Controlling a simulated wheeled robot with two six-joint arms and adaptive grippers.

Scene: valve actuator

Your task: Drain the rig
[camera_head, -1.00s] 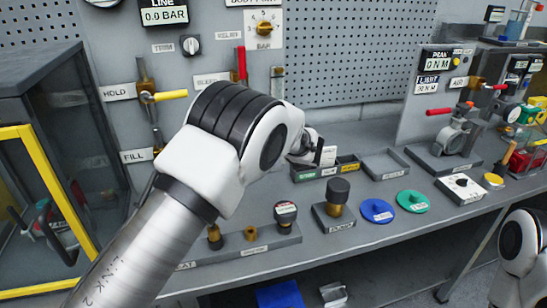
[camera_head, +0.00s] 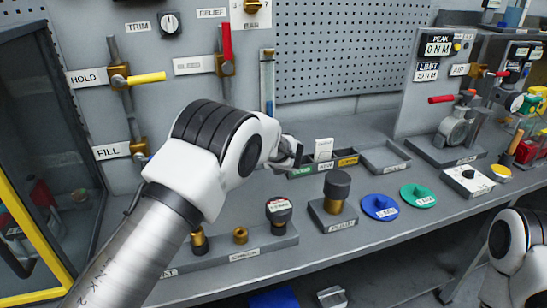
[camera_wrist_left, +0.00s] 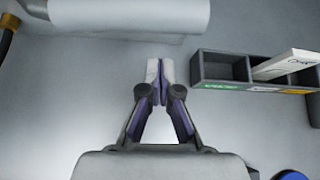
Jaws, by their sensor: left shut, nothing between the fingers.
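The rig's pipework stands on the grey back panel in the head view. The HOLD valve (camera_head: 120,80) has its yellow lever (camera_head: 147,78) pointing sideways to the right. The BLEED valve (camera_head: 226,66) has its red lever (camera_head: 227,42) pointing up. The FILL valve (camera_head: 139,148) is at lower left; its handle is mostly hidden by my left arm. The TRIM knob (camera_head: 170,23) is above. My left gripper (camera_head: 292,155) is over the bench, left of the small bin tray (camera_head: 300,171). The left wrist view shows its fingertips (camera_wrist_left: 160,70) together and empty. My right gripper is out of view.
A glass-sided cabinet (camera_head: 60,110) stands at left.

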